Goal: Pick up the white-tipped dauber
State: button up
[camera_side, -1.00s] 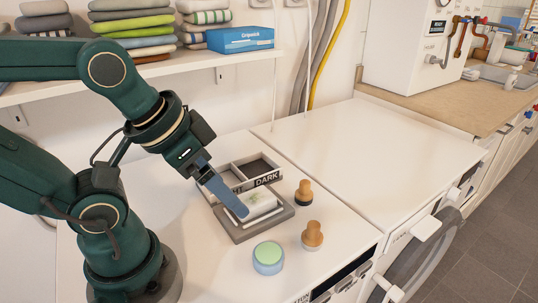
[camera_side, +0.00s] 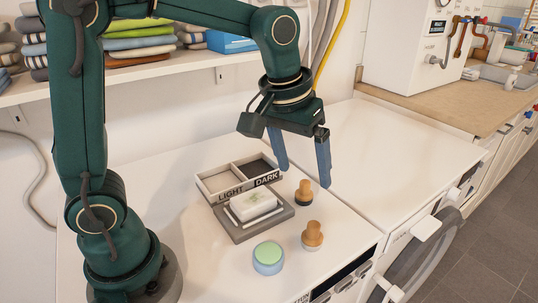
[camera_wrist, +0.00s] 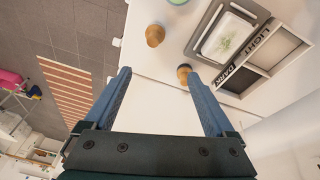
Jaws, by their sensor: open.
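Two wooden-handled daubers stand on the white machine top. The nearer dauber (camera_side: 312,235) shows no dark base, and its tip is too small to tell clearly; it also shows in the wrist view (camera_wrist: 154,36). The farther dauber (camera_side: 304,191) has a dark base and also shows in the wrist view (camera_wrist: 184,73), beside the right fingertip. My gripper (camera_side: 303,177) is open and empty, pointing down with its two blue fingers apart. In the side view its fingertips appear around the farther dauber's top, but the height between them is unclear. The wrist view also shows the gripper (camera_wrist: 158,74).
A grey tray (camera_side: 238,236) holds a white block with a green mark. Behind it stands a two-part box (camera_side: 213,198) labelled LIGHT and DARK. A blue jar with a green top (camera_side: 268,258) stands at the front. The right machine top (camera_side: 400,150) is clear.

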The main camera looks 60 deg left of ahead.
jog(key=g, duration=0.2)
send_over(315, 224)
jog(key=f, duration=0.6)
jog(key=shift+w+a+f, duration=0.25)
jog(key=f, duration=0.2)
jog(key=f+g, duration=0.1)
jog(key=shift+s+d+f, duration=0.25)
jog(key=shift+f, duration=2.65)
grip_shut()
